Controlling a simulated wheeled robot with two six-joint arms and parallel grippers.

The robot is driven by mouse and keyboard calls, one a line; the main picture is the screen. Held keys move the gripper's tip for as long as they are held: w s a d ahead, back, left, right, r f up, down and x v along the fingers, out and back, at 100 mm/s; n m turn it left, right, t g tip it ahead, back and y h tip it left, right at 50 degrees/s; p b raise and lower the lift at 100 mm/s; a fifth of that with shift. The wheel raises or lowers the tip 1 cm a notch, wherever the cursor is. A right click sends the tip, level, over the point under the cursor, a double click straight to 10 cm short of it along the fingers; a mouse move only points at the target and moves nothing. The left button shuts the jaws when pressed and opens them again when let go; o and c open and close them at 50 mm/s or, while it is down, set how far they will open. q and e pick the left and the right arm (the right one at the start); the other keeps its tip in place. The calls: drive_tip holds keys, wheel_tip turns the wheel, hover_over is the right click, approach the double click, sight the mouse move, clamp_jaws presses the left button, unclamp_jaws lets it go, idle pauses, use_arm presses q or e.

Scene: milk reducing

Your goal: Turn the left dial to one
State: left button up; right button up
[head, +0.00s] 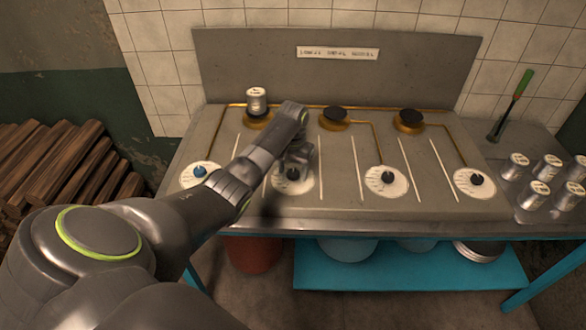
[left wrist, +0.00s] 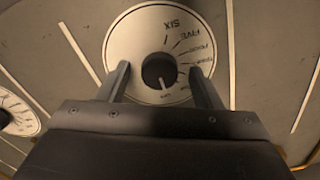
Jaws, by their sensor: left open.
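The steel stove top carries a row of round white dials with printed scales. The leftmost dial (head: 187,181) has a blue knob (head: 200,171). The second dial from the left (head: 281,187) has a black knob (head: 293,174). My left gripper (head: 295,163) is over this second dial, open. In the left wrist view its fingers (left wrist: 160,82) stand either side of the black knob (left wrist: 159,69), with gaps; contact cannot be told. The knob's white pointer faces the bottom of that view, near small unreadable words. SIX and FIVE are readable at the top of the dial (left wrist: 133,38).
Two more black-knobbed dials (head: 374,187) (head: 464,188) lie to the right. A can (head: 257,99) stands on the back left burner; two other burners (head: 333,118) (head: 409,120) are bare. Several cans (head: 540,193) and a green-handled tool (head: 522,85) are at right.

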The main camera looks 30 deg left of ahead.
use_arm(q)
drive_tip(key=c, duration=1)
drive_tip(key=shift+r+p, duration=0.2)
drive_tip(key=shift+p, duration=0.3)
drive_tip(key=n+p, duration=0.3)
drive_tip(key=p, duration=0.1)
drive_tip(key=shift+r+n, duration=0.1)
drive_tip(key=shift+n, duration=0.2)
drive_tip(key=shift+w+f+n+p, duration=0.1)
drive_tip(key=shift+f+n+p, duration=0.2)
drive_tip(key=shift+n, duration=0.4)
drive_tip(key=o, duration=1)
